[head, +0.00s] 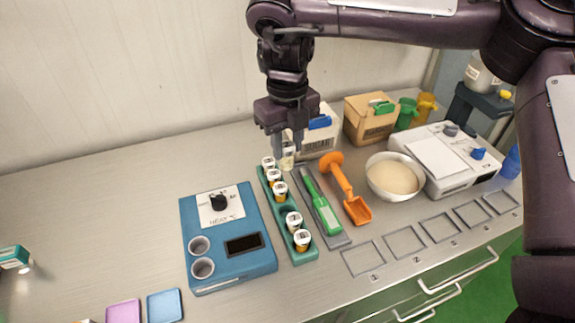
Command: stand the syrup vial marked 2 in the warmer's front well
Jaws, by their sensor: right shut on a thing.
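The blue warmer (257,263) stands left of centre, with a dial, a dark display and two round wells. The front well (203,268) and the back well (200,246) both look empty. A teal rack (309,257) right of the warmer holds several white-capped vials (293,221) with orange-brown labels, with a gap between the third and fourth. My right gripper (287,150) points down near the rack's back end, shut on a pale vial (287,163). Its mark is too small to read, and so are those on the racked vials. My left gripper is not in view.
Right of the rack lie a green-handled tool (325,213) on a grey tray and an orange scoop (357,209). A bowl (394,178), a scale (450,160) and a cardboard box (368,120) stand further right. The counter left of the warmer is mostly clear.

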